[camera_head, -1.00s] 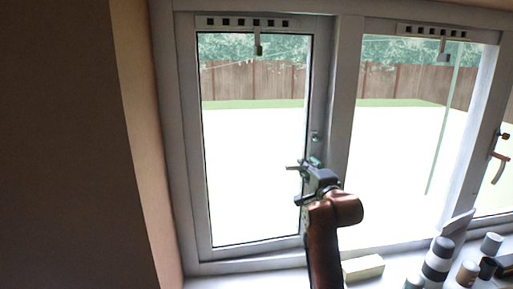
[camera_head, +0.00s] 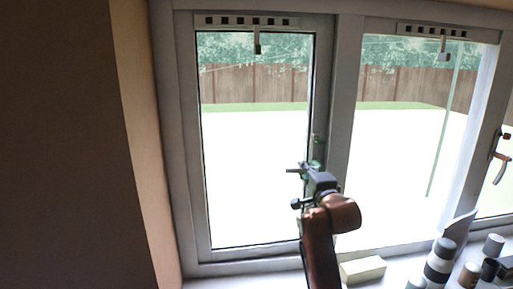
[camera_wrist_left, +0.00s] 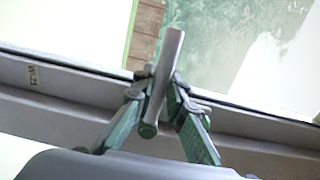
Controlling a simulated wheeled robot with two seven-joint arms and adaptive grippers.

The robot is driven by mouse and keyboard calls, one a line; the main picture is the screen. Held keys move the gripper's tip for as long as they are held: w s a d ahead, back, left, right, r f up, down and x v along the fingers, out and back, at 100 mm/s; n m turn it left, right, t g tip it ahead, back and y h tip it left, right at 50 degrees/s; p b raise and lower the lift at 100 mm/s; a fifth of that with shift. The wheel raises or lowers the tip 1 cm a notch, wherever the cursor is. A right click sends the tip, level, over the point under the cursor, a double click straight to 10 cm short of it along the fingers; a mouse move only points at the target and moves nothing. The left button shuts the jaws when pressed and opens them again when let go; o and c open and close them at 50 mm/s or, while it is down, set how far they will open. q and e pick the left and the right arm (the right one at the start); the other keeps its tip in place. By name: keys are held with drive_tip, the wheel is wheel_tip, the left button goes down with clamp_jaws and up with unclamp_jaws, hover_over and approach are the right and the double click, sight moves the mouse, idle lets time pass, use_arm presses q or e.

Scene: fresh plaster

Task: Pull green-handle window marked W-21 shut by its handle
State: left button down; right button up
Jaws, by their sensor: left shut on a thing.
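The left window's sash (camera_head: 323,90) stands almost flush with its frame. Its handle is mostly hidden behind my gripper in the head view. In the left wrist view the handle (camera_wrist_left: 168,62) is a grey bar with a green end, lying between the fingers. My left gripper (camera_head: 312,168) is shut on this handle, and its fingers (camera_wrist_left: 160,95) show on both sides of the bar. A small label (camera_wrist_left: 33,76) sits on the sash rail in the left wrist view, too small to read. My right gripper is not in view.
A wall (camera_head: 60,150) closes off the left.

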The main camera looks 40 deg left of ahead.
use_arm(q)
drive_tip(key=shift+s, duration=0.1)
idle(0.3)
drive_tip(key=shift+s+d, duration=0.15)
drive_tip(key=shift+s+d+m+t+h+b, duration=0.3)
drive_tip(key=shift+s+d+t+b, duration=0.1)
drive_tip(key=shift+s+b, duration=0.15)
drive_tip(key=c, duration=0.8)
unclamp_jaws()
drive_tip(key=b+v, duration=0.4)
drive_tip(key=v, duration=0.7)
idle(0.6)
